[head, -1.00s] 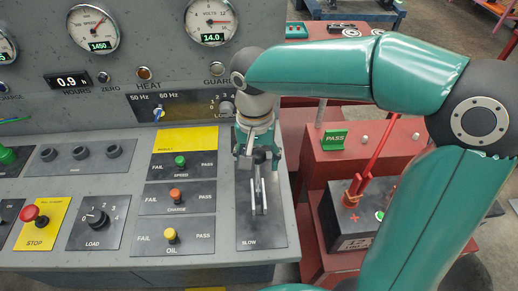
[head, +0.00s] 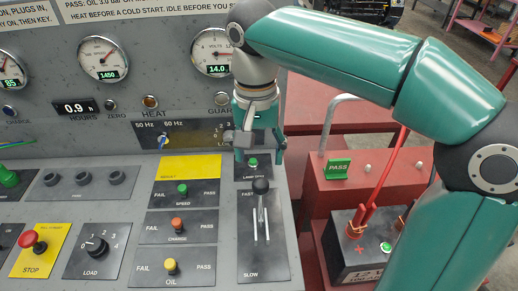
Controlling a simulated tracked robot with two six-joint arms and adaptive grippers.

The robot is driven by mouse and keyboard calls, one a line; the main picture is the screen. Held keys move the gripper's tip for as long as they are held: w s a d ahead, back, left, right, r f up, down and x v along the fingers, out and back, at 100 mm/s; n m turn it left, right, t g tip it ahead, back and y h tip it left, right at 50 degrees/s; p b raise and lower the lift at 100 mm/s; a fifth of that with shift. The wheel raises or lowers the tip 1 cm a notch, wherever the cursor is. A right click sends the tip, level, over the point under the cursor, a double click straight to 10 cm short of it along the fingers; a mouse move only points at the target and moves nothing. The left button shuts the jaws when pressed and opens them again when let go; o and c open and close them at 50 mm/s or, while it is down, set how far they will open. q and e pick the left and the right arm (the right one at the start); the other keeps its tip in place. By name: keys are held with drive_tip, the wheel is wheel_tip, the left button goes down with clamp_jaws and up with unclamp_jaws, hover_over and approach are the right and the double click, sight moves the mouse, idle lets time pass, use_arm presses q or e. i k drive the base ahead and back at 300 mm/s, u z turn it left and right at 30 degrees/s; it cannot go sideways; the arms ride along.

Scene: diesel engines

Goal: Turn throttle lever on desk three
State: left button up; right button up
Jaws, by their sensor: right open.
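The throttle lever (head: 261,187) has a black ball knob and stands in a slotted plate (head: 249,258) on the sloping desk. The plate reads FAST at its upper end and SLOW at its lower end. The knob is near the FAST end, with the pale slot rails running below it. My right gripper (head: 259,154) points down just beyond the knob, above the small green lamp plate. Its fingers are apart and empty, clear of the knob. My left gripper is not in view.
Left of the lever are the SPEED, CHARGE and OIL switches (head: 177,224), the LOAD knob (head: 96,245) and the red STOP button (head: 31,240). Gauges (head: 102,58) fill the upright panel behind. A battery (head: 362,245) and red housing (head: 330,186) stand to the right.

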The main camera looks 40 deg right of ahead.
sight(261, 206)
drive_tip(key=k, duration=1)
